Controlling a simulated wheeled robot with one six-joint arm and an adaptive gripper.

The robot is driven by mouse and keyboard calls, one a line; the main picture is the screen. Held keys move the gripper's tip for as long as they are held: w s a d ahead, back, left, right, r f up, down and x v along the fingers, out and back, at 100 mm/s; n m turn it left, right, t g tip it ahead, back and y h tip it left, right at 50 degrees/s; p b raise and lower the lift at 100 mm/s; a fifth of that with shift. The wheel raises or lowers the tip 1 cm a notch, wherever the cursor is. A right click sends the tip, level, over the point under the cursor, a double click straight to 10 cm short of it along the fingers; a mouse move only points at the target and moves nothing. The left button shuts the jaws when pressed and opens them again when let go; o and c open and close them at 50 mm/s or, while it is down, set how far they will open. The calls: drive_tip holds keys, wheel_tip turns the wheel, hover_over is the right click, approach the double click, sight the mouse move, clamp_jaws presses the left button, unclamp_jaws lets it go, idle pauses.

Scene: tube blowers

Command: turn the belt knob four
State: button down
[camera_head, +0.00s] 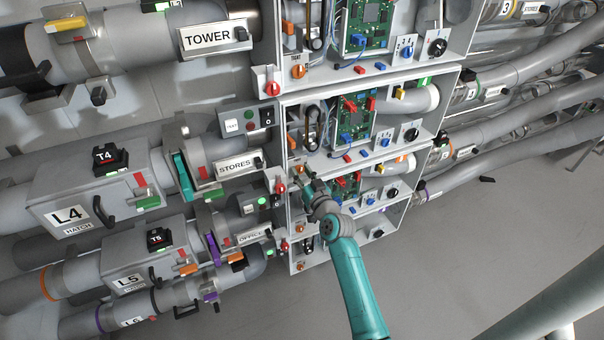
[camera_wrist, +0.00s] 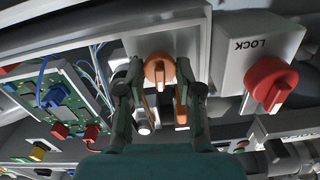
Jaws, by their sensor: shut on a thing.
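An orange knob (camera_wrist: 159,74) sits on a pale panel in the wrist view. It is likely the belt knob, but no number or label on it can be read. My gripper (camera_wrist: 160,68) has one finger on each side of the orange knob and is shut on it. In the head view my gripper (camera_head: 305,178) reaches into the left end of the third open white box from the top, and its fingers hide most of the knob there.
A red knob (camera_wrist: 271,84) on a block marked LOCK stands close beside the gripper. A green circuit board (camera_wrist: 55,95) with red and blue plugs is on the other side. White box walls enclose the space. Open grey floor (camera_head: 480,240) lies to the right.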

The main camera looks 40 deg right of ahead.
drive_tip(key=m, duration=0.8)
drive_tip(key=shift+d, duration=0.1)
drive_tip(key=m, duration=0.4)
drive_tip(key=shift+f, duration=0.1)
drive_tip(key=shift+m, duration=2.1)
drive_tip(key=shift+f, duration=0.1)
drive_tip(key=c, duration=1.1)
unclamp_jaws()
drive_tip(key=shift+o, duration=0.2)
drive_tip(key=v, duration=1.2)
